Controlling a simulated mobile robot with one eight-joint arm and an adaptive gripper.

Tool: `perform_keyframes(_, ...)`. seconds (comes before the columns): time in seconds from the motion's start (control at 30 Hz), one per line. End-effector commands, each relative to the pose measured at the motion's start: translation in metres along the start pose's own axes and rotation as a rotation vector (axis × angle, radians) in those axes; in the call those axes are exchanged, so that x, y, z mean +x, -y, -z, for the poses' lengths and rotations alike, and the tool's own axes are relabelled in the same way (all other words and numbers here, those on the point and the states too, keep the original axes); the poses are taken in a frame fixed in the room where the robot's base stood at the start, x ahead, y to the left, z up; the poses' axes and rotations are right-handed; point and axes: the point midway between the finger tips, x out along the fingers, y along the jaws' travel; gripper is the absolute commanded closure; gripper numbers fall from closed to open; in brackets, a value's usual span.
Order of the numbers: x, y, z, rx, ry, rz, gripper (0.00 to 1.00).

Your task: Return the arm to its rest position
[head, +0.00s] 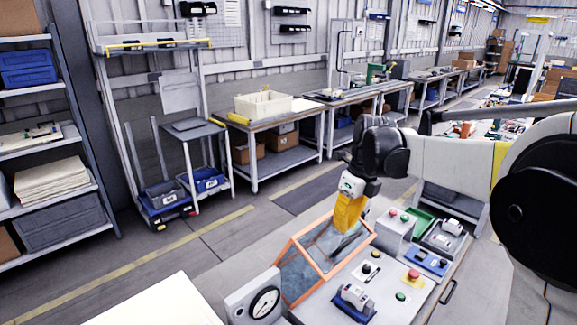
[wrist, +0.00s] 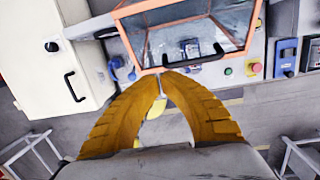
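My gripper (head: 346,222) has yellow fingers and hangs at the end of my arm, over the orange-framed clear box (head: 283,262) on the workstation in the head view. In the wrist view my gripper's fingers (wrist: 158,77) curve in and their tips come together, with no clear object held. The tips overlap the near edge of the orange-framed box (wrist: 140,10) in the picture. The height between them is hard to tell. No screwdriver can be made out.
The workstation carries a dial gauge (head: 265,302), a red button (head: 413,274) and a green bin (head: 417,222). A white cabinet (wrist: 55,65) stands at the left in the wrist view. Shelves (head: 50,155) and workbenches (head: 262,122) line the wall. Floor is open left of the station.

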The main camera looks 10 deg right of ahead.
Motion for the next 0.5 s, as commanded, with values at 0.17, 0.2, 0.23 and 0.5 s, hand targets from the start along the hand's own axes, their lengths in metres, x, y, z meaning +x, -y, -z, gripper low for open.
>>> perform_keyframes(0.17, 0.008, -0.031, 0.032, -0.412, 0.038, 0.087, 1.00)
perform_keyframes(0.2, 0.011, -0.041, 0.042, -0.550, 0.044, 0.119, 1.00)
perform_keyframes(0.23, 0.014, -0.049, 0.050, -0.658, 0.046, 0.145, 1.00)
perform_keyframes(0.5, 0.060, -0.106, 0.127, -1.624, -0.053, 0.409, 1.00)
